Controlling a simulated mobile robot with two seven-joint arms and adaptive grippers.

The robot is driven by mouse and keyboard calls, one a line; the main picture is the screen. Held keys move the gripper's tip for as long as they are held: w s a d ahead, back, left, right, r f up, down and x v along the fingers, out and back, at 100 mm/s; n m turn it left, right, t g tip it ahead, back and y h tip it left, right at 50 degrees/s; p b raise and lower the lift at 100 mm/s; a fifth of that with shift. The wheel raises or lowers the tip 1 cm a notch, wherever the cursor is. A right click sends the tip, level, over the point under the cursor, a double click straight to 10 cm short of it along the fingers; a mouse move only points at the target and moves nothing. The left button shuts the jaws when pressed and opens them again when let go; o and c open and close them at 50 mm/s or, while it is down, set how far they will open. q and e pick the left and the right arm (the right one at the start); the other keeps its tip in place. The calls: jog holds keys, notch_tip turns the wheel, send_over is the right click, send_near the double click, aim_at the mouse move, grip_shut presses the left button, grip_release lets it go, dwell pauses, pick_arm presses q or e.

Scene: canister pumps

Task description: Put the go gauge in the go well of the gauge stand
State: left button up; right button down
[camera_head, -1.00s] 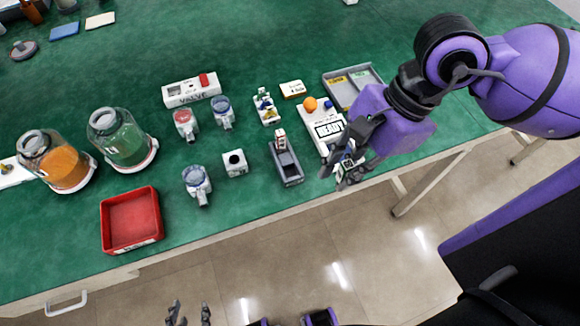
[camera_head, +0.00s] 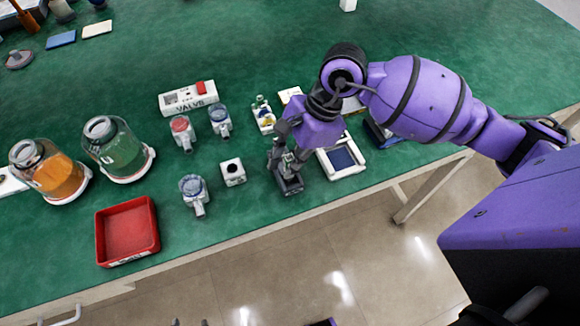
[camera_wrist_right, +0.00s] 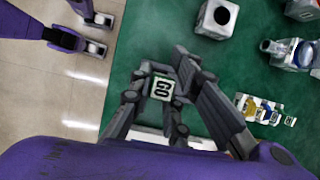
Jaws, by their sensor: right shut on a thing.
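My right gripper (camera_head: 283,172) is shut on the go gauge. In the right wrist view a pale block marked GO (camera_wrist_right: 162,87) sits between its fingertips (camera_wrist_right: 158,98). The grey gauge stand (camera_head: 290,187) is on the table's near side, directly below or at the fingers in the head view. The hand hides most of the stand and its wells, and I cannot tell whether the gauge touches it. Only the separated fingertips of my left gripper (camera_head: 190,322) show at the bottom edge, empty.
A white device with a blue panel (camera_head: 341,158) stands close right of the stand. A white block with a dark hole (camera_head: 232,172) is to its left, with blue-topped pump (camera_head: 194,193) and red tray (camera_head: 127,231) further left. The table's front edge is near.

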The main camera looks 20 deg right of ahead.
jog(key=shift+f, duration=1.3)
jog(key=shift+f, duration=0.2)
jog(key=c, duration=1.7)
grip_release()
jog(key=shift+o, duration=0.2)
jog(key=shift+r, duration=0.35)
jog(key=v, duration=1.1)
jog(key=shift+d+r, duration=0.25)
jog(key=shift+r, duration=0.1)
jog(key=shift+s, duration=0.1)
